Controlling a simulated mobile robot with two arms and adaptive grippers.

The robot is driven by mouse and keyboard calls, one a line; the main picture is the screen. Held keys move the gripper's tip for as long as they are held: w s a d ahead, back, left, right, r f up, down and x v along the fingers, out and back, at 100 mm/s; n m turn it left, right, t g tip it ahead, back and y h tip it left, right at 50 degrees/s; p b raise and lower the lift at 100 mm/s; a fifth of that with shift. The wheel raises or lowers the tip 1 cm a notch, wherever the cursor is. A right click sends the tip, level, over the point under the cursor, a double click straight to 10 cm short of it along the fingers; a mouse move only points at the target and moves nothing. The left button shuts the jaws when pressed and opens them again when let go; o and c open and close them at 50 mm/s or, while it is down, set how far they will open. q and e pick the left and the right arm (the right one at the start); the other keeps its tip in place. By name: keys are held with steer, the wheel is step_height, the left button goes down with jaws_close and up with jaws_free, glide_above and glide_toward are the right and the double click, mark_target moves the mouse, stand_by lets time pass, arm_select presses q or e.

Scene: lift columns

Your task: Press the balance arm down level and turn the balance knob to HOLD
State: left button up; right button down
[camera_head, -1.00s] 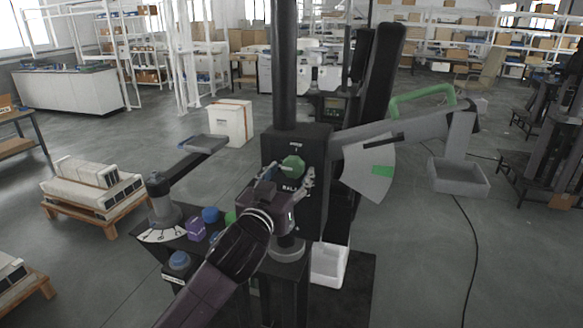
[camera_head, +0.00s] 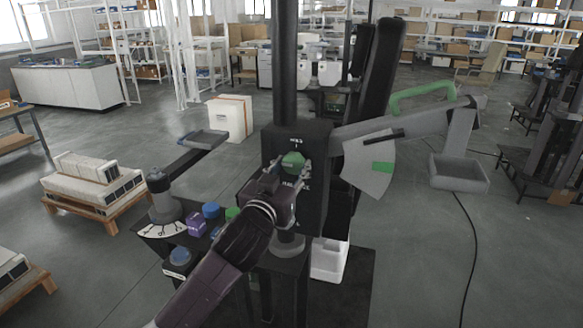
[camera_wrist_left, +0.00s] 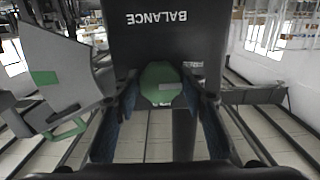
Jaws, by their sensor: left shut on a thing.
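The green balance knob (camera_head: 293,160) is on the front of the dark column box; the left wrist view also shows the knob (camera_wrist_left: 160,84) below the upside-down word BALANCE. My left gripper (camera_head: 289,172) is shut on the knob, with one finger on each side in the left wrist view. The grey balance arm (camera_head: 420,124) reaches right from the box and tilts upward toward its far end. It has a green handle (camera_head: 408,96) on top. A black pointer lies above the green mark (camera_head: 383,167) on the pale sector plate (camera_head: 362,172). My right gripper is out of view.
A grey tray (camera_head: 459,174) hangs from the balance arm's far end. A white bin (camera_head: 329,261) is below the box. At left, a lever with a small tray (camera_head: 204,139) stands by blue (camera_head: 211,210) and purple (camera_head: 196,224) controls. The floor at right is mostly clear, with a cable.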

arm_select(q)
steer(key=shift+m, duration=0.3)
steer(key=m+p, duration=0.2)
steer(key=m, duration=0.1)
steer(key=shift+a+r, duration=0.1)
steer(key=shift+m+p, duration=0.5)
steer(key=shift+m, duration=0.7)
steer(key=o, duration=1.1)
steer(key=shift+o, duration=0.2)
steer(key=v, duration=1.2)
steer(key=shift+w, duration=0.1)
